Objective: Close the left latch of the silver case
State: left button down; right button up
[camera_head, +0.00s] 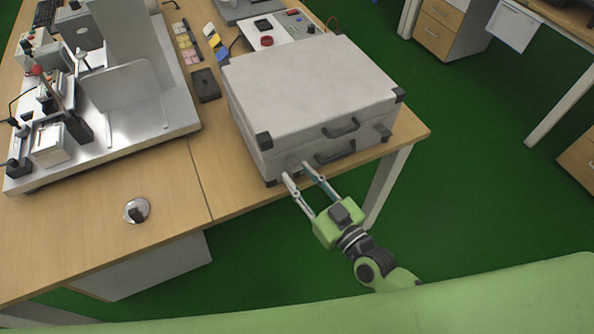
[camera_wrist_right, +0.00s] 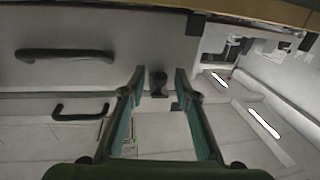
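The silver case (camera_head: 300,88) stands shut-lidded on the wooden table, its front towards me. Its left latch (camera_head: 294,166) is at the front left, partly behind my right gripper's fingertips. In the right wrist view the latch (camera_wrist_right: 157,84) is a small dark piece between the fingers at the case seam. I cannot tell whether it is fastened. My right gripper (camera_head: 306,172) is open, with its fingers pointing at the case front on either side of the latch; the wrist view shows the open fingers (camera_wrist_right: 160,95) too. The right latch (camera_head: 382,132) sticks out at the front right. My left gripper is not in view.
Two dark handles, upper (camera_head: 341,128) and lower (camera_head: 335,151), are right of the left latch. A metal fixture plate (camera_head: 160,128) is left of the case. A small round grey object (camera_head: 136,210) lies on the table (camera_head: 70,240). Free floor lies right of the table.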

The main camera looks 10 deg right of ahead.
jog(key=shift+x, duration=0.75)
grip_shut()
